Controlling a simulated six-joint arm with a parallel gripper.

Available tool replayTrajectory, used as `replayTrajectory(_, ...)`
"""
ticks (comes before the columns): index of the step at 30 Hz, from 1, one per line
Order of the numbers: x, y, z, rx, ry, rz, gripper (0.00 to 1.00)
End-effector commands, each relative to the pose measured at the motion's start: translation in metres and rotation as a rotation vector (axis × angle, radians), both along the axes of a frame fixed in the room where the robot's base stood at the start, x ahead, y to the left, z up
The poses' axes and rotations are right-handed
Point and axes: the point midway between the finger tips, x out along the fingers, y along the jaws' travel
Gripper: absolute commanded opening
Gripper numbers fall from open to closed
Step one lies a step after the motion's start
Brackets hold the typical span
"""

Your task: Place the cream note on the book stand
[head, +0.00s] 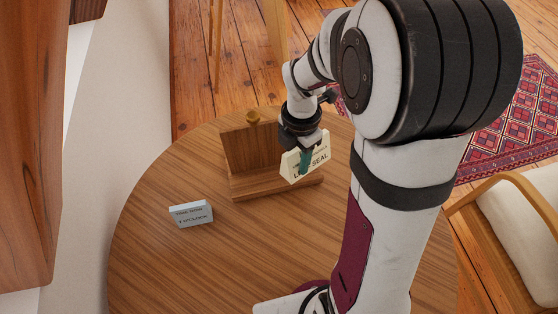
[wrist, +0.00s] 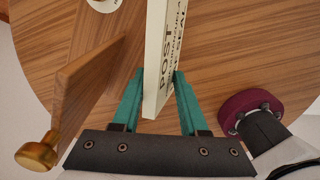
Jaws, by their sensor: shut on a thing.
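The cream note (head: 319,153) is a thick card with dark lettering. My gripper (head: 304,160) is shut on it, with a teal finger across its face in the head view. In the wrist view the note (wrist: 158,60) stands edge-on between the two teal fingers of the gripper (wrist: 158,76). The wooden book stand (head: 252,150) has an upright back, a brass knob and a low front ledge. The note is at the stand's right part, in front of its back. A gap separates note and back (wrist: 85,85) in the wrist view. I cannot tell whether the note touches the ledge.
A small pale grey lettered card (head: 191,213) stands left of the stand on the round wooden table (head: 150,250). The brass knob (wrist: 38,154) sticks out near my gripper. A cushioned chair (head: 520,220) is at the right. The table's left and front are mostly clear.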

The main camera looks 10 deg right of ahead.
Motion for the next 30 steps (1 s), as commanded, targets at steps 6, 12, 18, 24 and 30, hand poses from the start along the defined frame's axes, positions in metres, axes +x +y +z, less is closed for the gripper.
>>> replayTrajectory(6,-0.025,-0.045,0.031,-0.001,-0.003,-0.006,0.0)
replayTrajectory(12,-0.032,-0.054,0.038,-0.03,-0.041,-0.098,0.0)
replayTrajectory(18,-0.025,-0.038,0.032,-0.058,-0.172,-0.358,0.0)
replayTrajectory(24,-0.008,0.001,0.008,-0.053,-0.199,-0.411,0.0)
replayTrajectory(30,0.015,0.054,-0.026,-0.053,-0.201,-0.411,0.0)
